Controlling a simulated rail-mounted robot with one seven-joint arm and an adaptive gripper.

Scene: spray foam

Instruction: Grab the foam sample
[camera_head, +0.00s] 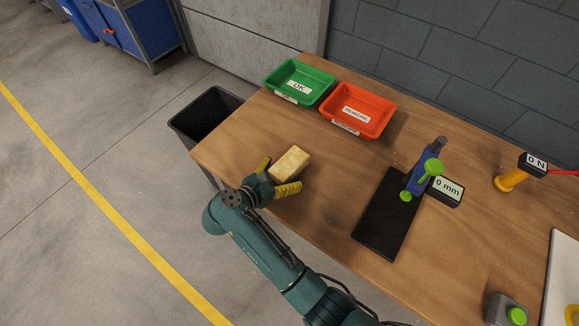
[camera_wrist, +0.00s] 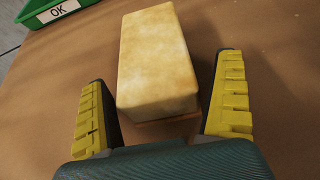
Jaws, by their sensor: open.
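The foam sample (camera_head: 291,164) is a pale yellow block lying on the wooden table near its left front edge. In the wrist view the foam sample (camera_wrist: 156,62) lies straight ahead, its near end just at the opening between my fingertips. My gripper (camera_head: 275,178) has yellow ridged fingers and is low over the table. The wrist view shows my gripper (camera_wrist: 165,110) open, with one finger on each side of the block's near end and a gap on both sides. Nothing is held.
A green OK tray (camera_head: 318,91) and a red REWORK tray (camera_head: 383,117) stand at the back. A black bin (camera_head: 200,118) is beside the table's left end. A gauge stand on a black plate (camera_head: 377,226) stands to the right. The table between is clear.

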